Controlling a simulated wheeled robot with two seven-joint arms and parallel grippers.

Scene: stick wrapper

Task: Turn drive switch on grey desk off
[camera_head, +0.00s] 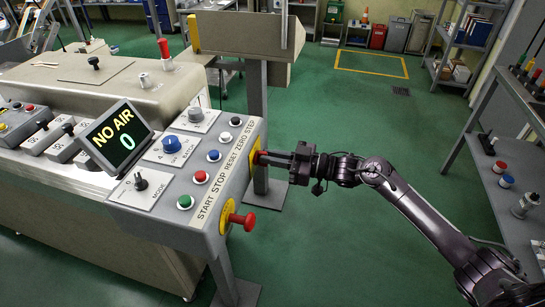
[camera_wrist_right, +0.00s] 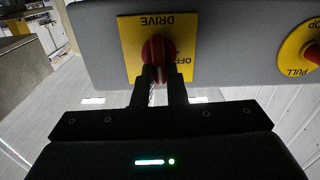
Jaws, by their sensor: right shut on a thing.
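The grey desk (camera_head: 188,212) is the sloped control console at the left centre. The drive switch, a red knob (camera_wrist_right: 157,48) on a yellow plate (camera_wrist_right: 131,38) marked DRIVE and OFF, is on the desk's side face. In the head view the yellow plate (camera_head: 254,152) shows at the right side of the desk, with the knob mostly hidden by my fingers. My right gripper (camera_head: 270,158) has come in from the right and its fingers are shut on the red knob; it also shows in the right wrist view (camera_wrist_right: 158,82). My left gripper is not in view.
A red push-pull button (camera_head: 243,221) sticks out from the same side face, nearer the front. A NO AIR display (camera_head: 118,137), buttons and selectors sit on the desk top. A post (camera_head: 257,100) stands just behind. Green floor is clear behind my right arm.

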